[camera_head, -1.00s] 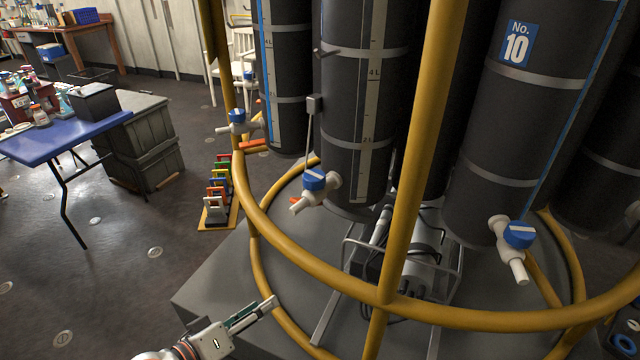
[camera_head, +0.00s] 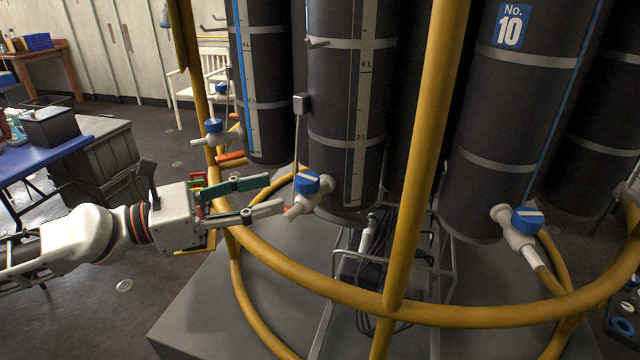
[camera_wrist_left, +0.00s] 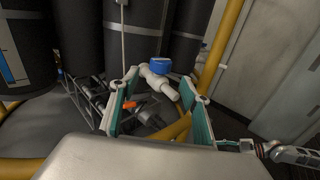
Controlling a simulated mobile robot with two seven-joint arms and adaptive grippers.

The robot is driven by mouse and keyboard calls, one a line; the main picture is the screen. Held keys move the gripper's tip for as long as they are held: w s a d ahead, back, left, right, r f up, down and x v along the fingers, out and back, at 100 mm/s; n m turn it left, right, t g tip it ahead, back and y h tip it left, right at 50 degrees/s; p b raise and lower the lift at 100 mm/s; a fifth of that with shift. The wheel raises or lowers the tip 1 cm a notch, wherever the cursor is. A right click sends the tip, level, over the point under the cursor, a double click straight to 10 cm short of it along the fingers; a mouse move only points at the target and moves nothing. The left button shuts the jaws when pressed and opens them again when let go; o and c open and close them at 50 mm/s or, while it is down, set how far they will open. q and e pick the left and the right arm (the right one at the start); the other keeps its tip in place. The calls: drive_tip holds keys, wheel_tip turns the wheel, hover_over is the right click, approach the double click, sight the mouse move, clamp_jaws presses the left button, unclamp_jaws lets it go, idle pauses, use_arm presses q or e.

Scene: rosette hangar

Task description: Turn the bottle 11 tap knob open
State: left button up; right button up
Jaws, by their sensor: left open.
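The middle dark bottle (camera_head: 336,105) shows no number in these views. Its white tap (camera_head: 300,203) has a blue knob (camera_head: 307,182) with a pale bar on top. My left gripper (camera_head: 277,194) is open and empty, with its fingertips pointing at this tap from the left, just short of or beside the knob. In the left wrist view the blue knob (camera_wrist_left: 160,66) and white spout show between the open fingers (camera_wrist_left: 160,77); contact cannot be told. What looks like my right gripper (camera_wrist_left: 232,146) shows small at the right edge there, its jaws unclear.
A yellow ring rail (camera_head: 330,290) and post (camera_head: 425,150) stand in front of the bottles. Bottle No. 10 (camera_head: 510,110) has its own blue-knobbed tap (camera_head: 527,220) at right. Another tap (camera_head: 213,127) is at back left. A blue table (camera_head: 40,158) and grey crates (camera_head: 105,160) are at left.

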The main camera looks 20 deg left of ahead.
sight(304, 178)
use_arm(q)
drive_tip(key=shift+w+d+r, duration=0.25)
drive_tip(key=shift+w+d, duration=0.2)
drive_tip(key=shift+d, duration=0.15)
drive_tip(key=shift+a+r, duration=0.1)
drive_tip(key=shift+p+x, duration=0.85)
drive_tip(key=shift+p, duration=0.05)
drive_tip(key=p+x, duration=0.2)
drive_tip(key=x, duration=0.1)
drive_tip(key=shift+w+d+r, duration=0.1)
drive_tip(key=shift+w+d, duration=0.05)
drive_tip(key=shift+d, duration=0.2)
drive_tip(key=shift+w+d+p, duration=0.45)
drive_tip(key=shift+p, duration=0.05)
drive_tip(key=shift+w+d+f, duration=0.15)
drive_tip(key=shift+d+f, duration=0.1)
use_arm(e)
wheel_tip(304, 178, up, 3)
drive_tip(key=shift+s+f, duration=0.1)
